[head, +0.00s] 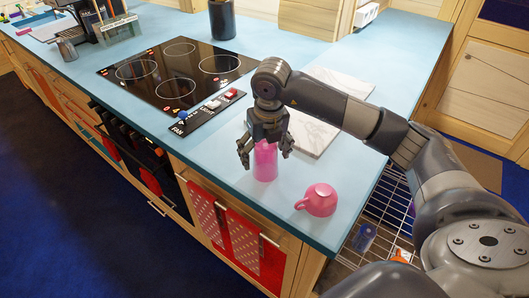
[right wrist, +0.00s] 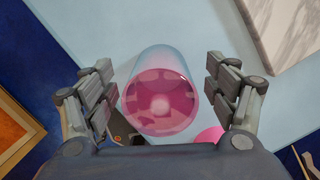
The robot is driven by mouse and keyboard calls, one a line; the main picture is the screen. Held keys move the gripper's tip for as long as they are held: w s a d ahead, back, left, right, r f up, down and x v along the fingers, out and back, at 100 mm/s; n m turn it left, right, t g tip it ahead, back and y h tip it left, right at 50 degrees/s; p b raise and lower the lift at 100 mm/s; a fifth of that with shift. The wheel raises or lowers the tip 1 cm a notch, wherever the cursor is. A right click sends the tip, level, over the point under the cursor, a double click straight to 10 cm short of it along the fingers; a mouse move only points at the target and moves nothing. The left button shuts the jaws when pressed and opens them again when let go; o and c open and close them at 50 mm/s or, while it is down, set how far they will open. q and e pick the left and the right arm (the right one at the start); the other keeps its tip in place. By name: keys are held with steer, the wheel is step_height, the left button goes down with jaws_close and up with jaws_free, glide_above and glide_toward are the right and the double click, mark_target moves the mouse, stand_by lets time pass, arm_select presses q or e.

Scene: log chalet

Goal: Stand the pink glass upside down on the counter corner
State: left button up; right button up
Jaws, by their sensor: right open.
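The pink glass (head: 266,163) stands on the blue counter (head: 225,182) near its corner. In the right wrist view the glass (right wrist: 160,103) shows a round pink end towards the camera, with pale see-through walls behind it. I cannot tell whether that end is its base or its mouth. My right gripper (head: 265,150) points down over the glass, fingers apart on either side of it. In the right wrist view a gap shows between each finger of the gripper (right wrist: 167,95) and the glass. My left gripper is not in view.
A pink cup (head: 319,200) sits on the counter just right of and nearer than the glass. A pale marble-look board (head: 310,133) lies behind the gripper. The hob (head: 175,72) and its control strip are to the left. A wire rack shows below the counter's right edge.

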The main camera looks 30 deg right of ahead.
steer(key=r, duration=0.4)
steer(key=s+r, duration=0.1)
steer(key=r, duration=0.6)
steer(key=shift+s+a+r, duration=0.1)
steer(key=shift+s+r, duration=0.25)
